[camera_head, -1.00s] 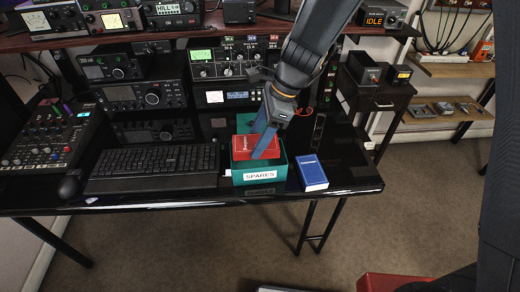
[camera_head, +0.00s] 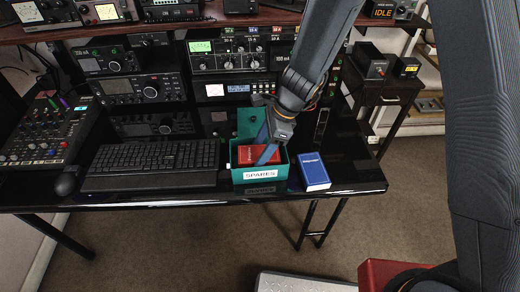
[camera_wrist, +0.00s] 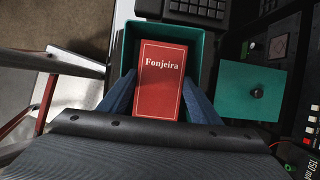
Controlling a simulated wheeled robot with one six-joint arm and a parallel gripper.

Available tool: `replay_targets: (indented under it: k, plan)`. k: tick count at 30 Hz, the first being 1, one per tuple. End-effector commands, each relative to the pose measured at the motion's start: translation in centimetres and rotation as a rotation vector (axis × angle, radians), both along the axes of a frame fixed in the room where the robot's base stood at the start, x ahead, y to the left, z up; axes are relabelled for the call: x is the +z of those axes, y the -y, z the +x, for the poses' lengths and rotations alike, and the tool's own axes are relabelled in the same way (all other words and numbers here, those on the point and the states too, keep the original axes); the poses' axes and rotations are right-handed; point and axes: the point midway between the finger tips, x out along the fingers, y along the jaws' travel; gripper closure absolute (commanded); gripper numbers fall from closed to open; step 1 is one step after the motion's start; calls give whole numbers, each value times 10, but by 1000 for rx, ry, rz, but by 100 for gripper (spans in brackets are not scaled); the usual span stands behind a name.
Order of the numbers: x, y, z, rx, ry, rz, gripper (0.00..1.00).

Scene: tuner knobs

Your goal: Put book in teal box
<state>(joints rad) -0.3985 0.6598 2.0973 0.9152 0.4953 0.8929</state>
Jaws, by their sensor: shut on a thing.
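A red book (camera_head: 255,155) sits within the open teal box (camera_head: 285,171), with its top near rim level in the head view. The box has a white SPARES label on its front. My gripper (camera_head: 266,150) reaches down into the box and is shut on the book. In the wrist view the red book (camera_wrist: 161,75) has "Fonjeira" on its cover and lies between the blue fingers, inside the teal walls (camera_wrist: 200,40). Whether it touches the box floor is hidden. The teal lid (camera_wrist: 245,82) lies beside the box, showing a dark knob.
A blue book (camera_head: 313,171) lies on the black desk just right of the box. A black keyboard (camera_head: 150,165) is close on the left, with a mouse (camera_head: 66,184) beyond it. Radio equipment (camera_head: 236,95) stands behind. The front right desk corner is clear.

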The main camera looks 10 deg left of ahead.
Motion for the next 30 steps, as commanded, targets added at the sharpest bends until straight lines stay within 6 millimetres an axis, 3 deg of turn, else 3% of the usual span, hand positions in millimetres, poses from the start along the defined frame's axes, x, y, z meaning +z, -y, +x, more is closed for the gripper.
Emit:
replay_targets:
  k: [26, 27, 30]
  plan:
    - [-16, 0, 1, -1, 0, 1, 69]
    - [-16, 0, 0, -1, 1, 0, 36]
    - [-16, 0, 0, -1, 1, 0, 35]
